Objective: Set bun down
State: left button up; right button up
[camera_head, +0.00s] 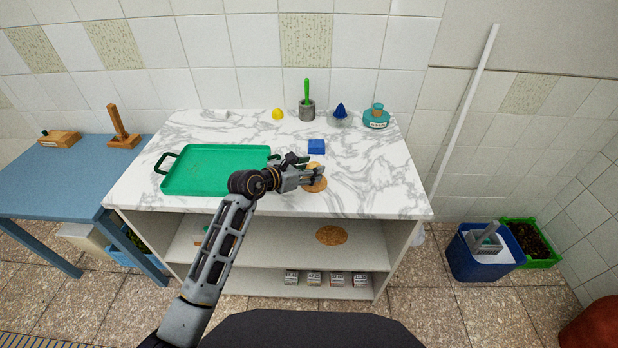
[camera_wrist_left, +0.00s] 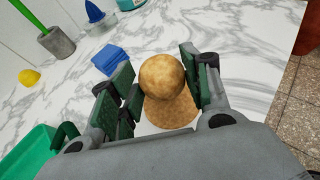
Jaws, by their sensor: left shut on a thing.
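The round brown bun (camera_wrist_left: 162,76) sits between the dark green finger pads of my left gripper in the left wrist view. My left gripper (camera_head: 309,174) is shut on it. A round cork mat (camera_wrist_left: 173,112) shows just below the bun on the marble top. In the head view the cork mat (camera_head: 316,187) is partly covered by my gripper, and the bun is mostly hidden there. I cannot tell whether the bun touches the mat. My right gripper is not in view.
A green tray (camera_head: 215,180) lies left of my gripper on the marble counter (camera_head: 385,190). A blue block (camera_head: 316,146) lies behind it. A mortar (camera_head: 307,110), a juicer (camera_head: 341,117) and a teal jar (camera_head: 376,118) stand at the back. The counter's right side is clear.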

pick_arm(q)
notch_tip(320, 180, down, 3)
jog(key=shift+f, duration=0.4)
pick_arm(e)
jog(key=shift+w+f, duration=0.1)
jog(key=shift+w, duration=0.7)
pick_arm(q)
jog(key=o, duration=0.7)
jog(key=shift+c, duration=0.2)
jog(key=o, duration=0.3)
jog(key=shift+o, duration=0.2)
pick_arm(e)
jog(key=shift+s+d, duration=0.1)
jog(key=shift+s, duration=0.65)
